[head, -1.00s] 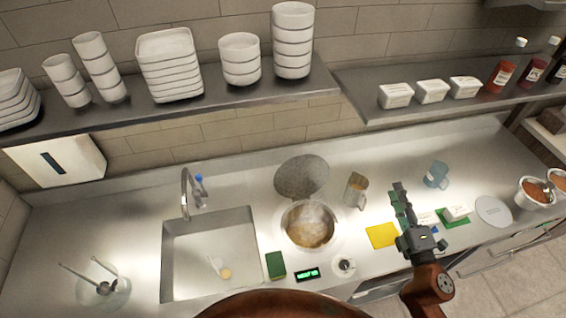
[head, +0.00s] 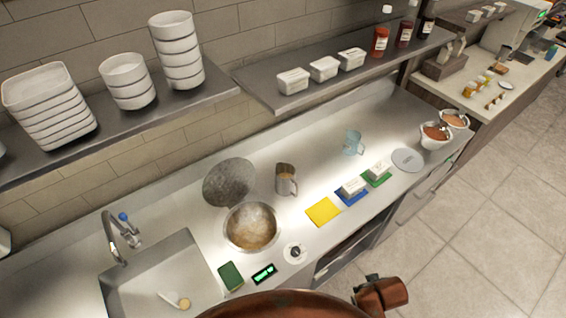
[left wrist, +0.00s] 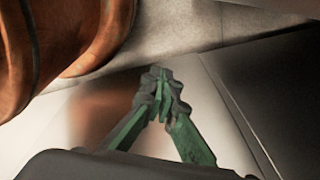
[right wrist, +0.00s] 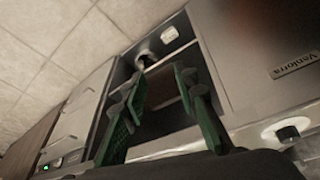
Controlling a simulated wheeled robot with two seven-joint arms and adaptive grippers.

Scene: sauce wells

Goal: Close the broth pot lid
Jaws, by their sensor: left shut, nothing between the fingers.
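The broth pot (head: 251,227) is sunk in the steel counter and holds steaming brown broth. Its round grey lid (head: 229,182) stands open behind it, tilted back toward the wall, so the pot's mouth is uncovered. Neither gripper shows in the head view. In the left wrist view my left gripper (left wrist: 160,76) is shut with its green fingertips together and nothing between them. In the right wrist view my right gripper (right wrist: 155,84) is open and empty, in front of the counter's front panels. Neither gripper touches the lid.
A metal jug (head: 285,180) stands just right of the lid. A round knob (head: 295,252), a green display (head: 263,273) and a dark green sponge (head: 230,276) lie near the pot's front. The sink (head: 160,275) is to the left. Shelves (head: 330,75) hang above the counter.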

